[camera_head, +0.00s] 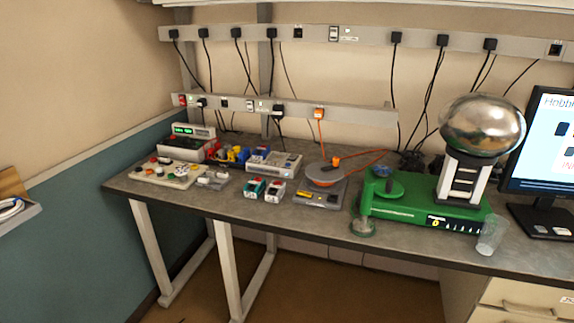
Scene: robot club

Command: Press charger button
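Which device is the charger cannot be told for certain. At the back left, a device with a lit green display (193,131) stands behind a pale control panel (166,172) with coloured knobs. Two small units, one teal-fronted (253,188) and one red-and-white (275,191), stand near the front edge. No button can be singled out. Neither gripper is in view.
The dark bench (330,218) carries a green machine (430,206) with a large metal sphere (482,125), a clear cup (489,236) near the front edge and a monitor (545,140). Socket rails (360,113) with hanging cables run behind. Floor before the bench is open.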

